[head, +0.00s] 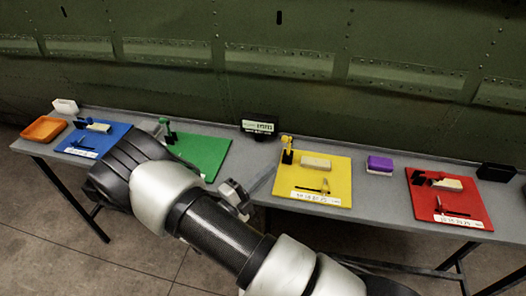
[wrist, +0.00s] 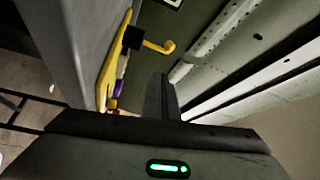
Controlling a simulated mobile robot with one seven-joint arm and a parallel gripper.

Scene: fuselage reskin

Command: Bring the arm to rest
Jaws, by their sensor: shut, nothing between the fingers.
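My arm reaches across the front of the bench in the head view. Its end lies behind my arm's dark link, between the green and yellow boards. My gripper (head: 262,180) shows there only in part, pointing right along the bench, with nothing seen held. In the wrist view my gripper (wrist: 163,95) has its fingers together and empty. The yellow board (wrist: 110,75) is ahead and to the left in that tilted view.
The grey bench (head: 385,200) holds a blue board (head: 75,142), a green board (head: 212,150), a yellow board (head: 335,170) and a red board (head: 478,208). An orange tray (head: 43,129), a purple-topped block (head: 380,163) and a small display (head: 259,126) stand there. The green fuselage (head: 250,50) rises behind.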

